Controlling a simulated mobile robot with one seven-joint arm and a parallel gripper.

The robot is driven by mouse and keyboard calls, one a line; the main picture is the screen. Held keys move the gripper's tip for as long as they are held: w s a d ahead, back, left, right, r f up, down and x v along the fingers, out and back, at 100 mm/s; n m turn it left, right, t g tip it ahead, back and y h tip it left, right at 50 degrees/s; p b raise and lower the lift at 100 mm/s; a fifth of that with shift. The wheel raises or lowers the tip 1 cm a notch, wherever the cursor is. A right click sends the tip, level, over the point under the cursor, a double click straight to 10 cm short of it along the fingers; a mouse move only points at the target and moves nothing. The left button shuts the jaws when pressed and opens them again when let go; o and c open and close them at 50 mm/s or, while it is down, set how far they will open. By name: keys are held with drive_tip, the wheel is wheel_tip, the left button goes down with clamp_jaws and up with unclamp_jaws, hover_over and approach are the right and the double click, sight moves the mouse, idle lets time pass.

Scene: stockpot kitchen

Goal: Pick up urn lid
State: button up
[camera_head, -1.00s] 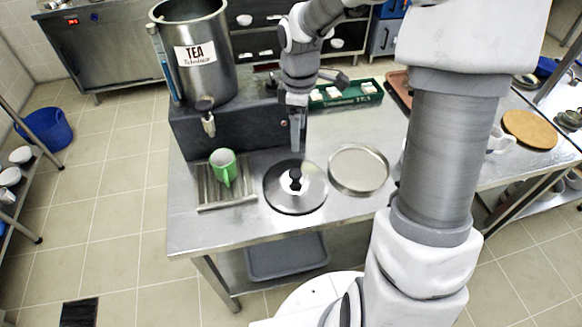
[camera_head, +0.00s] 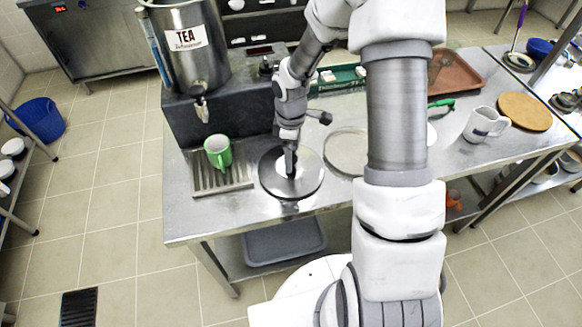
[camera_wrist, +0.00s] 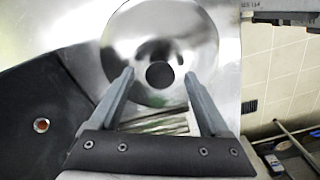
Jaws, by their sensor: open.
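The urn lid (camera_head: 311,178) is a round, shiny steel disc with a dark rim, lying flat on the steel table right of the drip tray. Its dark knob (camera_wrist: 159,76) shows at the lid's centre in the wrist view. My gripper (camera_head: 290,172) points down over the middle of the lid and hides the knob in the head view. In the wrist view my gripper's fingers are apart and empty, one on each side of the knob; I cannot tell how far they reach down around it. The tea urn (camera_head: 198,68) stands on a dark base behind the lid.
A green mug (camera_head: 218,152) stands on the slatted drip tray (camera_head: 205,188) left of the lid. A round pan (camera_head: 343,152) lies close to the lid's right. A green box (camera_head: 342,76) is behind; a white mug (camera_head: 482,125) stands far right. The table front is clear.

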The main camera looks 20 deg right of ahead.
wheel_tip(320, 180, down, 2)
drive_tip(key=shift+f, duration=0.1)
clamp_jaws()
idle(0.5)
